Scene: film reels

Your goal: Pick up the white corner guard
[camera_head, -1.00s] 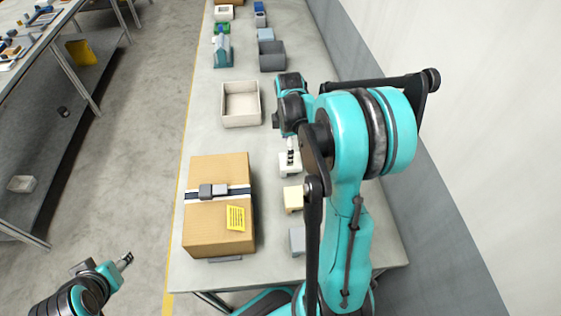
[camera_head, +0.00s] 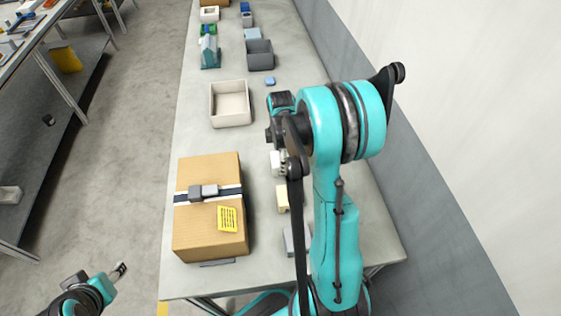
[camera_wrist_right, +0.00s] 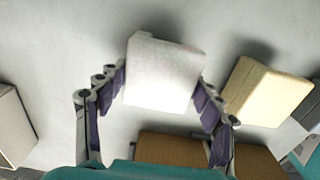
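The white corner guard (camera_head: 277,160) is on the table to the right of the cardboard box, partly hidden by my right arm. In the right wrist view the white corner guard (camera_wrist_right: 162,75) is a pale block between the fingers of my right gripper (camera_wrist_right: 162,85). A purple pad lies close along each side of it. I cannot tell whether the pads press on it or whether it is off the table. My left gripper (camera_head: 121,268) hangs over the floor at lower left, away from the table; its opening is too small to read.
A cream block (camera_head: 283,198) and a grey block (camera_head: 289,239) stand nearer my base. The cardboard box (camera_head: 200,233) is on the left, a beige tray (camera_head: 230,121) farther back. A small blue block (camera_head: 270,81) and a dark grey bin (camera_head: 260,62) lie beyond.

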